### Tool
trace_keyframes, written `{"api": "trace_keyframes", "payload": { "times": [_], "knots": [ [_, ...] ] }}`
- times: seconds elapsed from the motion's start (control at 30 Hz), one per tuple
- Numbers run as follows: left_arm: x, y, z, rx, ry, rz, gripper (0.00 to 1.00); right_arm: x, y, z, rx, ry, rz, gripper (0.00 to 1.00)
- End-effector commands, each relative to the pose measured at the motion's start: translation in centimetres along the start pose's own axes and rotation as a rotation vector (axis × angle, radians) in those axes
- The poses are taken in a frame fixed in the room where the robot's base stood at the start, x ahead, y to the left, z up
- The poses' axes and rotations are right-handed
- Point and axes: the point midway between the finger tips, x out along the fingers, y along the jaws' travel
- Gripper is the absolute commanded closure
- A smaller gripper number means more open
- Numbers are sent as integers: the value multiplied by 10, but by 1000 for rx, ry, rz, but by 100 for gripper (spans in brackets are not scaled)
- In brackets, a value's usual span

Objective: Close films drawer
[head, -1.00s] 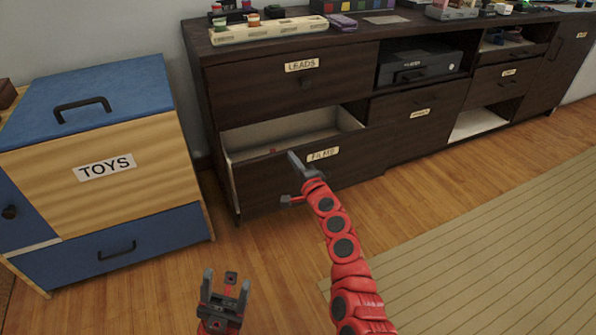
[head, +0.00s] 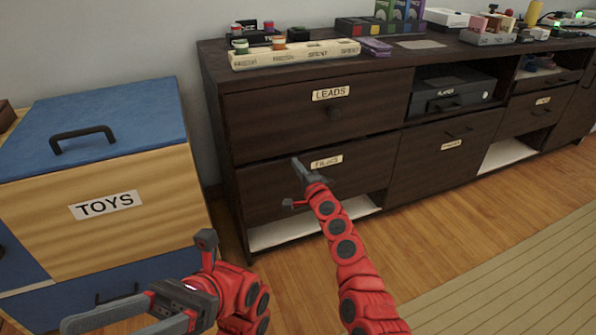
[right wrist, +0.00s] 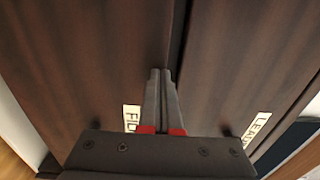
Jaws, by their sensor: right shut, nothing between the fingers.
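The dark brown films drawer (head: 265,190), labelled FILMS, sits under the LEADS drawer in the cabinet. Its front looks flush or nearly flush, and its inside does not show. My right gripper (head: 297,165) is shut and empty, with its tips at the upper part of the films drawer front. In the right wrist view the shut fingers (right wrist: 161,75) point at the films drawer front (right wrist: 85,60), close to the dark gap below the LEADS drawer; I cannot tell if they touch. My left gripper (head: 138,282) is open and empty at the lower left, away from the drawer.
The LEADS drawer (head: 290,112) is shut above. A pale open shelf (head: 300,229) shows below the films drawer. A blue and wood TOYS chest (head: 150,180) stands left of the cabinet. Small items crowd the cabinet top. The floor to the right is clear.

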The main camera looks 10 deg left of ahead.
Motion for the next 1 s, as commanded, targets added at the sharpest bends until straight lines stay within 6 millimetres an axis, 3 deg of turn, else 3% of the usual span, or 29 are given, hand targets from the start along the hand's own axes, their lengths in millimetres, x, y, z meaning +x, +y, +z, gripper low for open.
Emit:
{"api": "trace_keyframes", "payload": {
  "times": [0.23,0.73,0.87,1.0],
  "knots": [
    [12,-5,-9,-15,81,-45,43,3,0,0,1,0,0,100],
    [10,-4,-6,-11,61,-36,43,4,-7,-1,-1,3,-9,100],
    [-4,1,5,7,-35,15,43,0,-10,0,-1,3,-11,100],
    [-35,11,20,32,-221,114,43,-7,-7,2,1,-1,-4,100]
  ]
}}
